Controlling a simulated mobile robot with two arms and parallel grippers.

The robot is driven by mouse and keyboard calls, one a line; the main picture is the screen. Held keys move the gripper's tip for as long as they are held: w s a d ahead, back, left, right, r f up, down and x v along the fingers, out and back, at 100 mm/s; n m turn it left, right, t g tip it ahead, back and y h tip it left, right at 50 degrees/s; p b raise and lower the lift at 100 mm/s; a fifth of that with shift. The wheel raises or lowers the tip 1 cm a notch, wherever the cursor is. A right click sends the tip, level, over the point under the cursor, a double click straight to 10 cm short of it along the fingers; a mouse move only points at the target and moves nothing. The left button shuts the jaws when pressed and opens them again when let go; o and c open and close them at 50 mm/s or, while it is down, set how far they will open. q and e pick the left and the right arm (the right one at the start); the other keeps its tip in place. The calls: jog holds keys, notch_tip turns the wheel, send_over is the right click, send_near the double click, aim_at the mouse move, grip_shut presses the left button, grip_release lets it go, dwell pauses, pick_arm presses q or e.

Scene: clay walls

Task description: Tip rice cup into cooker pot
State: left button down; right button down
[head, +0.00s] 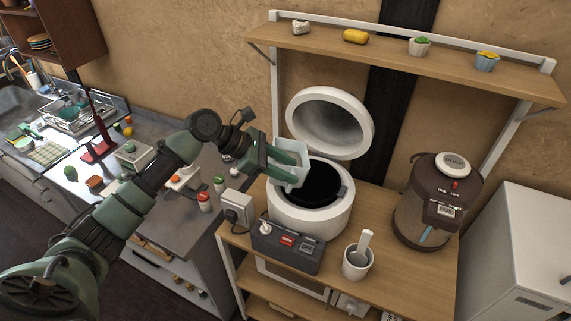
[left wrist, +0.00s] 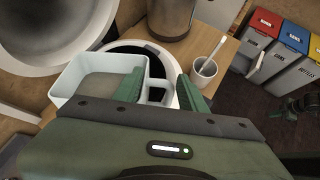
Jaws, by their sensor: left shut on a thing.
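My left gripper (head: 296,170) is shut on the rice cup (head: 299,146), a pale square cup. In the left wrist view the cup (left wrist: 64,88) has its handle between the green fingers, and its inside looks greyish-beige; I cannot tell whether that is rice. The cup is above the left rim of the white rice cooker (head: 290,218), beside the dark pot opening (head: 318,184). The cooker's round lid (head: 330,122) stands open behind. A dark green part at the right edge of the left wrist view looks like my right gripper (left wrist: 294,108); its fingers are unclear.
A white cup with a paddle (head: 356,262) stands at the cooker's front right. A brown water boiler (head: 440,205) stands right. A switch box (head: 287,250) is in front. A shelf (head: 400,58) with small items runs above the lid. A grey counter with jars lies left.

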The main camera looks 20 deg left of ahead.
pick_arm(q)
jog(key=shift+w+d+r+g+y+p, duration=0.1)
jog(key=shift+w+r+g+y+p, duration=0.1)
jog(key=shift+r+y+p, duration=0.15)
jog(key=shift+w+d+r+g+y+p, duration=0.1)
jog(key=shift+r+g+y+p, duration=0.1)
jog(key=shift+r+y, duration=0.2)
jog(key=y, duration=0.1)
jog(key=d+g+y, duration=0.1)
jog(key=y, duration=0.1)
jog(key=shift+w+g, duration=0.25)
jog(key=shift+g, duration=0.05)
jog(key=w+d+f+g+y+b, duration=0.3)
jog(key=d+f+g+y+b, duration=0.2)
jog(key=y, duration=0.5)
jog(key=shift+d+g+b, duration=0.3)
jog(key=shift+d+b, duration=0.05)
jog(key=shift+d, duration=0.2)
jog(key=shift+r+y, duration=0.1)
jog(key=shift+y, duration=0.15)
dwell(0.7)
